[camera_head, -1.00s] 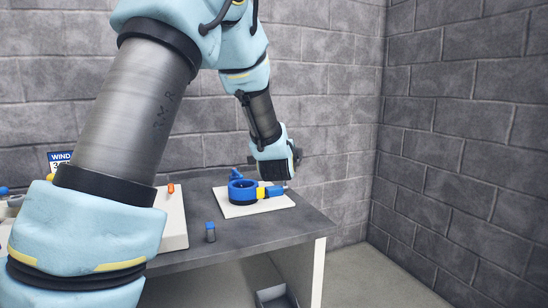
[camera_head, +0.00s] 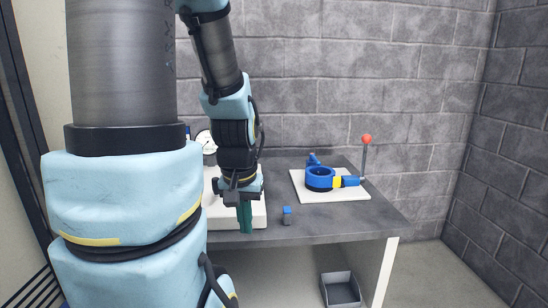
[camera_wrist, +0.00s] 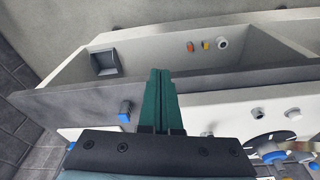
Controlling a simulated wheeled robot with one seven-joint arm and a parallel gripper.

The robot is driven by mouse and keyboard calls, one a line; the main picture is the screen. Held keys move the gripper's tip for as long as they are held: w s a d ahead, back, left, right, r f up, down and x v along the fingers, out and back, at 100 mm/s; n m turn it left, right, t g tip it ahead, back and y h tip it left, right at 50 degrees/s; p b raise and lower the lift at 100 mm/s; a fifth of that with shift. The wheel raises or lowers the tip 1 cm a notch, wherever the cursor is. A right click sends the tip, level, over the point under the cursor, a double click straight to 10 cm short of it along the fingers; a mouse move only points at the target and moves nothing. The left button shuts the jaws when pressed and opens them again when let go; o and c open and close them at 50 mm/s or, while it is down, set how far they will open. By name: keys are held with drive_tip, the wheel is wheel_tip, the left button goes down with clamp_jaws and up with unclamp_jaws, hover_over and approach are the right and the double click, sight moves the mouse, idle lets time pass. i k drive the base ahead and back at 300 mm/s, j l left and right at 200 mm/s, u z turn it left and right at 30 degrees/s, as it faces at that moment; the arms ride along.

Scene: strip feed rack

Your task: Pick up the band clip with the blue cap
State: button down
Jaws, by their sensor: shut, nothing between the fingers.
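The band clip with the blue cap (camera_head: 287,215) stands upright on the dark grey table near its front edge. It is small, with a dark grey body under the blue cap. In the wrist view a blue-capped clip (camera_wrist: 124,112) shows to the left of the fingers. My gripper (camera_head: 245,220) points down with its green fingers together, at the table's front edge, to the left of the clip and apart from it. In the wrist view the gripper (camera_wrist: 161,72) is shut and empty.
A blue ring-shaped fixture (camera_head: 320,178) sits on a white plate (camera_head: 352,194) at the back right, with a red-balled lever (camera_head: 366,139) beside it. A white panel (camera_head: 259,212) lies behind my gripper. A grey bin (camera_head: 341,288) is below the table. Table around the clip is clear.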

sight(287, 217)
drive_tip(key=l+u, duration=0.1)
drive_tip(key=u, duration=0.35)
drive_tip(key=l+u, duration=0.1)
drive_tip(key=u, duration=0.35)
drive_tip(key=k+l+u, duration=0.1)
drive_tip(key=u, duration=0.35)
drive_tip(key=l+u, duration=0.1)
drive_tip(key=u, duration=0.35)
drive_tip(key=k+l+u, duration=0.3)
drive_tip(key=k+u, duration=0.55)
drive_tip(key=k, duration=0.75)
drive_tip(key=l+u, duration=0.05)
drive_tip(key=l, duration=0.05)
